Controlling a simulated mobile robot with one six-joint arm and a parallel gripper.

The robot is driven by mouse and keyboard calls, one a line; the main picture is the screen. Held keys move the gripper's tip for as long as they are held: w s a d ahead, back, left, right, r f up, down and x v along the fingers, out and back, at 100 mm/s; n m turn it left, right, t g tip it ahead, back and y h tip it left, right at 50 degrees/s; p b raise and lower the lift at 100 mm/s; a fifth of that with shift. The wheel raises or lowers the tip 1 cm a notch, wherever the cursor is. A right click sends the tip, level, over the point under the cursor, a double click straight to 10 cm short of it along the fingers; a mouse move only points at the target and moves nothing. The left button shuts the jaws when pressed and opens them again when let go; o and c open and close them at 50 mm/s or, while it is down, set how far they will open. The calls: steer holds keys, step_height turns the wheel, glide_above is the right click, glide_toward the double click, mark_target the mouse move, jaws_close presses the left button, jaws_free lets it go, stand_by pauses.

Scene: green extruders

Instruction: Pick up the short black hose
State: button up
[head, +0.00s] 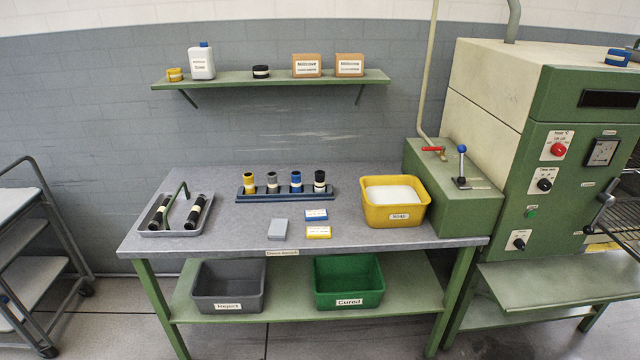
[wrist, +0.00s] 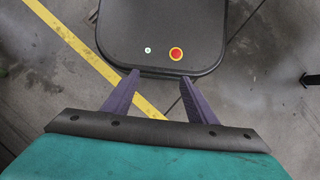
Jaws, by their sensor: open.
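Two black hoses with pale bands lie side by side in a grey tray (head: 172,233) with a green handle, at the left end of the workbench in the head view. They are the left hose (head: 156,214) and the right hose (head: 196,212). They look close in length, and I cannot tell which is the short one. My gripper (wrist: 160,80) shows only in the wrist view. Its two purple fingers are apart with nothing between them. It points down over the floor, and no hose shows in that view.
A blue rack (head: 286,194) with several coloured-top pieces stands mid-bench. A yellow soap bin (head: 396,221) stands at the right. Small blocks lie at the front. A grey bin (head: 229,285) and a green bin (head: 349,282) sit below. A green shelf (head: 270,80) hangs above.

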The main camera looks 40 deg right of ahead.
steer(key=w+d+r+m+t+y, duration=0.1)
steer(key=w+d+r+m+t, duration=0.1)
steer(key=w+d+r, duration=0.95)
steer(key=w+d+r+m+t, duration=0.1)
steer(key=w+d+r, duration=0.35)
steer(key=d, duration=0.35)
steer(key=w+d+r+m+t, duration=0.1)
steer(key=w+d+r, duration=0.2)
steer(key=d+r, duration=0.35)
steer(key=s+d+r+m+t, duration=0.1)
steer(key=s+d+r+t, duration=0.1)
steer(key=d+r, duration=1.3)
steer(key=s+d+r+m+h, duration=0.1)
steer(key=s+d+r, duration=0.4)
steer(key=d+r, duration=0.2)
steer(key=s+d+r+m+h+p, duration=0.1)
steer(key=s+d+r, duration=0.3)
steer(key=d+r, duration=0.4)
steer(key=shift+s+r+t, duration=0.4)
